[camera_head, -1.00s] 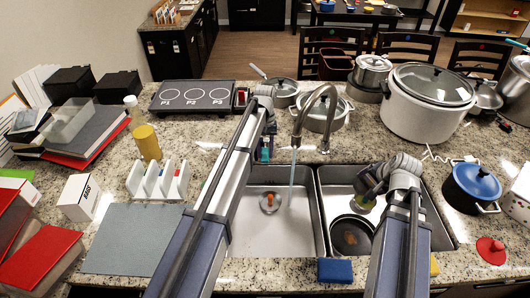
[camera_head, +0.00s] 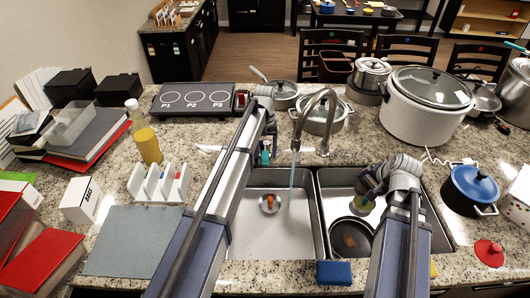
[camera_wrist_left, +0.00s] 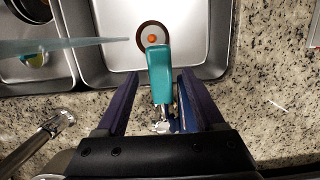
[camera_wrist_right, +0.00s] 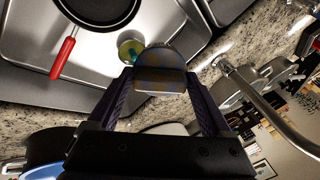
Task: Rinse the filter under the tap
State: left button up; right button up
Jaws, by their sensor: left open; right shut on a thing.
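The tap (camera_head: 320,97) arches over the left basin (camera_head: 252,240), and a thin stream of water (camera_head: 291,180) falls from its spout into that basin. My left gripper (camera_head: 266,148) is open, with its fingers on either side of the teal tap handle (camera_wrist_left: 160,75); contact cannot be told. My right gripper (camera_head: 368,188) is over the right basin (camera_head: 335,190), shut on a grey, rounded, patterned thing (camera_wrist_right: 160,80), which seems to be the filter. The held thing is mostly hidden in the head view. It is apart from the water stream.
A dark pan (camera_head: 350,238) with a red handle (camera_wrist_right: 63,58) lies in the right basin. An orange thing (camera_head: 269,201) sits at the left drain. A blue sponge (camera_head: 334,272) lies on the front edge. A blue-lidded pot (camera_head: 470,188) stands at right.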

aim_at(370, 183)
pick_arm(q)
notch_tip(370, 183, up, 11)
jog(key=w+p, duration=0.1)
jog(key=p, duration=0.9)
jog(key=shift+w+f, duration=0.15)
jog(key=shift+w, duration=0.25)
pick_arm(e)
notch_tip(370, 183, up, 11)
jog(key=shift+f, duration=0.15)
